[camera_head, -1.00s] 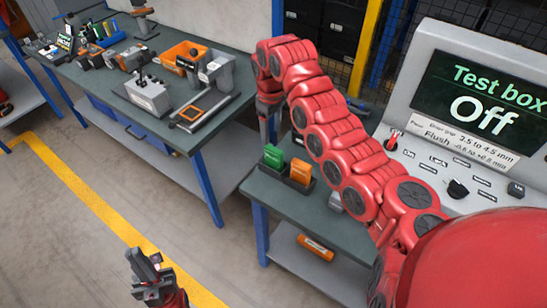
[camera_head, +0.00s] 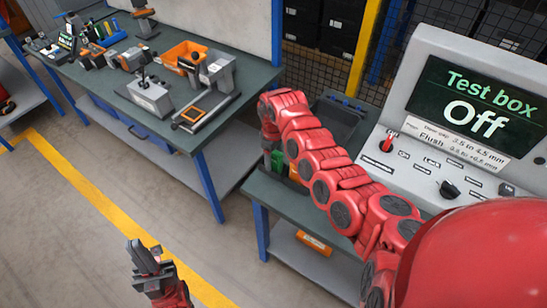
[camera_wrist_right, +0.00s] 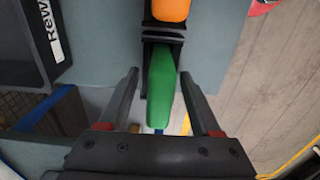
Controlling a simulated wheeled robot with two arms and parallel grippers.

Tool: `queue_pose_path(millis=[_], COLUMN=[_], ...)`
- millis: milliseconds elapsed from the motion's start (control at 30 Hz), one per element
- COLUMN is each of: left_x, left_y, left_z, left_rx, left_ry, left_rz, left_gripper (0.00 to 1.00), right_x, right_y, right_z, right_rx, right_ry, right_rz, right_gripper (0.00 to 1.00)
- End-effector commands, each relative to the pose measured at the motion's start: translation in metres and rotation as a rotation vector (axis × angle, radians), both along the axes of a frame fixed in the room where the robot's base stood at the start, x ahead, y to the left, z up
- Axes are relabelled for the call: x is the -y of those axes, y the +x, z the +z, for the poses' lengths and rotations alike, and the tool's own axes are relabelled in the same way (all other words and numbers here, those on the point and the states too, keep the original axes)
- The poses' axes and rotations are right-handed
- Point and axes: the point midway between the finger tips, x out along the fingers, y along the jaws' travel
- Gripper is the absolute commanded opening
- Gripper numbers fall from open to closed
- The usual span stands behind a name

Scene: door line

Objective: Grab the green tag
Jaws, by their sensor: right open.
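The green tag (camera_wrist_right: 161,88) stands in a dark holder, close to an orange tag (camera_wrist_right: 171,9). In the head view only a bit of the green tag (camera_head: 277,162) shows, at the left end of the bench beside the test box. My right gripper (camera_wrist_right: 160,75) is open, with one finger on each side of the green tag and a visible gap on both sides. In the head view my red right arm hides most of that gripper and the holder. My left gripper (camera_head: 146,250) is low in the head view, over the floor, away from the tags.
A black tray (camera_head: 338,118) lies behind my right arm; its label, beginning "Rew", shows in the right wrist view. The test box (camera_head: 465,120) stands to the right and reads "Off". An orange item (camera_head: 314,243) lies on the lower shelf. A tool bench stands at upper left.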

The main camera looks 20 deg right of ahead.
Motion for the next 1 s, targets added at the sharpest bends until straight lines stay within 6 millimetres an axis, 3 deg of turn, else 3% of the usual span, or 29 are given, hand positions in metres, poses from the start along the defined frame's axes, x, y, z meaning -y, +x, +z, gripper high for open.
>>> queue_pose_path(millis=[167,500,1000], left_x=[0.0,0.0,0.0], left_y=[0.0,0.0,0.0], left_z=[-0.0009,-0.0009,-0.003], left_rx=[0.0,0.0,0.0], left_ry=[0.0,0.0,0.0], left_rz=[0.0,0.0,0.0], left_gripper=[0.0,0.0,0.0], right_x=[-0.0001,-0.0001,-0.0001], right_y=[0.0005,0.0007,0.0013], right_z=[-0.0005,-0.0001,0.0031], right_rx=[0.002,0.002,0.004], right_ry=[0.0,0.0,0.0], right_rz=[0.0,0.0,-0.001], right_gripper=[0.63,0.02,0.0])
